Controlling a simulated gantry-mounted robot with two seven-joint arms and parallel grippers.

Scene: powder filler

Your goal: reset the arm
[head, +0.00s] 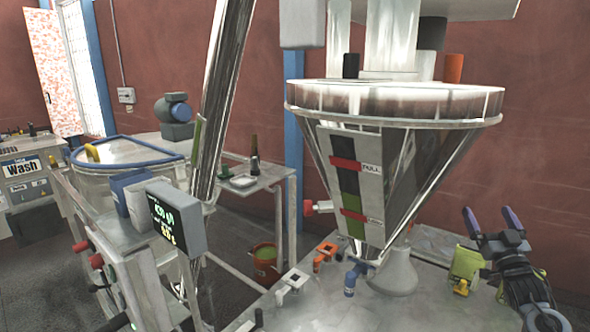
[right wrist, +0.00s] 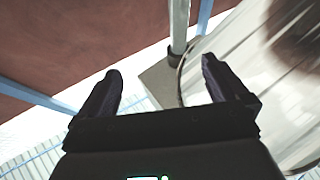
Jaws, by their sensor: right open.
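My right arm reaches in at the lower right of the head view. Its dark gripper (head: 488,215) points up, with its two purple-tipped fingers spread apart and nothing between them. It is to the right of the metal hopper's cone and apart from it. In the right wrist view the same gripper (right wrist: 160,68) shows both fingers wide apart and empty. My left gripper is not in view.
The large metal hopper (head: 420,160) with a clear-rimmed top stands at centre right. A yellow-green item (head: 466,264) sits beside my right arm. A display box (head: 176,218) and a slanted steel tube (head: 222,90) stand left.

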